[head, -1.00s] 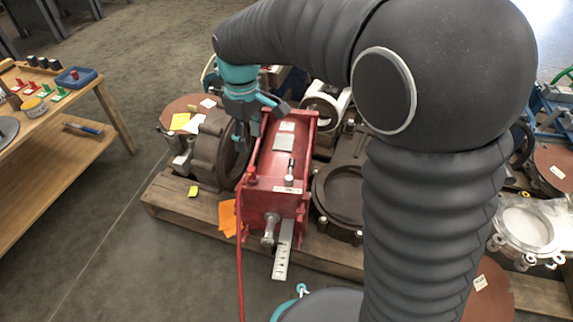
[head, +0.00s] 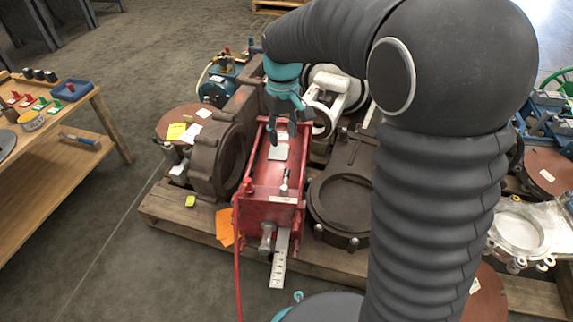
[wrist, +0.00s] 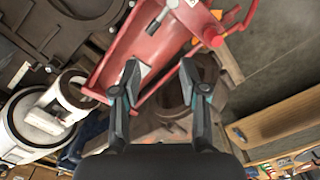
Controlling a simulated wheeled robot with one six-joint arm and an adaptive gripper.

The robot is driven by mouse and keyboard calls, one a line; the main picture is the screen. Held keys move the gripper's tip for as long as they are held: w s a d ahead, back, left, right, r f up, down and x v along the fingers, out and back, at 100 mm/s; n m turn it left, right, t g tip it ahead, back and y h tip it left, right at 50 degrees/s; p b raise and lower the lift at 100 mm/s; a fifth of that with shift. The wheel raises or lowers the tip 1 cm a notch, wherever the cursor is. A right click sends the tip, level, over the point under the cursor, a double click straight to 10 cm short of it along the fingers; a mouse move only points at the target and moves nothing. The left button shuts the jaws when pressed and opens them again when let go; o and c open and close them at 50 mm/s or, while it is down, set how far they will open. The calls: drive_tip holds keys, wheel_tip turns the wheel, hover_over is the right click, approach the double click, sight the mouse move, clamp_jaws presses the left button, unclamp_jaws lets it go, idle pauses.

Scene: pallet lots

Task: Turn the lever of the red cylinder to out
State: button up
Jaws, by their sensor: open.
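The red cylinder (head: 262,176) lies lengthwise on a wooden pallet, its rod and a white slotted scale strip (head: 281,258) at the near end. A small metal lever (head: 285,184) stands out on its top near that end, by a white label; the lettering is too small to read. The lever also shows in the wrist view (wrist: 160,18), near the top edge. My gripper (head: 291,138) is over the far part of the cylinder, apart from the lever. In the wrist view my gripper (wrist: 158,68) is open and empty, with red body beyond its fingertips.
A brown round housing (head: 215,155) stands close left of the cylinder, a dark flanged casting (head: 340,205) close right. A red hose (head: 238,260) hangs from the near left corner. A wooden workbench (head: 60,115) stands at left, with bare floor between.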

sight(287, 171)
drive_tip(key=f+m, duration=0.2)
drive_tip(key=f, duration=0.2)
drive_tip(key=f+m+b, duration=0.1)
drive_tip(key=f+m, duration=0.2)
drive_tip(key=f, duration=0.2)
drive_tip(key=d+f+m+b, duration=0.1)
drive_tip(key=f+m, duration=0.2)
drive_tip(key=f, duration=0.2)
drive_tip(key=shift+w, duration=0.4)
clamp_jaws()
